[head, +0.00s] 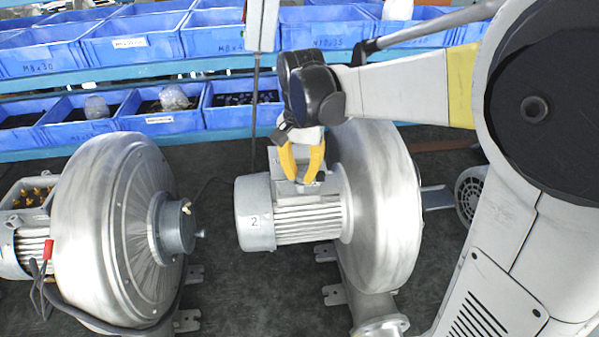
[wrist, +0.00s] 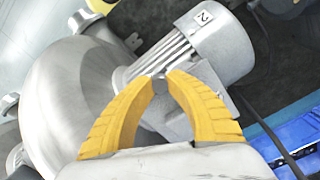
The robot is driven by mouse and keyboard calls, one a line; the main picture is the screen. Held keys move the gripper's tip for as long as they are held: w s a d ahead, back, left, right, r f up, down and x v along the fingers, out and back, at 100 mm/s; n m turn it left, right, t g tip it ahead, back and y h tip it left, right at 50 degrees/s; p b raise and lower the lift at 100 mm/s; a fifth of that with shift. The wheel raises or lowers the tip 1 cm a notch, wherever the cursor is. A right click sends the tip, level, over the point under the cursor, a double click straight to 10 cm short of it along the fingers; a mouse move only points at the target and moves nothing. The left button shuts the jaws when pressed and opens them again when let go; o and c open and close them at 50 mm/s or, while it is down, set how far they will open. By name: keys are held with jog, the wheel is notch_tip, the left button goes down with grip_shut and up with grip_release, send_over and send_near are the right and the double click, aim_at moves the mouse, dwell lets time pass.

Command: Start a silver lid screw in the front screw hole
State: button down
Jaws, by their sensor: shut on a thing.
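My gripper (head: 303,181) has yellow fingers and points down over the grey motor marked 2 (head: 259,221). In the wrist view my gripper (wrist: 160,80) is shut on a small grey round thing, apparently the silver lid screw (wrist: 159,86), seen end-on between the fingertips. The motor's terminal box (head: 249,161) is partly hidden behind the fingers. The wrist view shows part of the box (wrist: 172,122) between and below the fingers. The front screw hole cannot be made out, and I cannot tell whether the screw touches the box.
A large silver blower housing (head: 385,205) stands right of the motor. Another blower (head: 110,225) stands at the left, with a red clip (head: 48,249) and dark cables. Blue bins (head: 130,38) line the shelves behind.

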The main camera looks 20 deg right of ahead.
jog(key=m, duration=0.3)
jog(key=shift+m, duration=0.4)
jog(key=m, duration=0.5)
jog(key=c, duration=1.3)
grip_release()
jog(key=shift+r, duration=0.1)
notch_tip(320, 180, up, 11)
jog(key=s+f+n+t+b, duration=0.2)
jog(key=s+f+n+b, duration=0.3)
jog(key=f+b, duration=0.2)
jog(key=s+f+n+t+b, duration=0.2)
jog(key=s+f+n+b, duration=0.3)
jog(key=f, duration=0.7)
jog(key=s+f+n+t+b, duration=0.3)
jog(key=s+f+n+b, duration=0.2)
jog(key=f+b, duration=0.4)
jog(key=shift+f+n, duration=0.75)
jog(key=shift+n, duration=0.05)
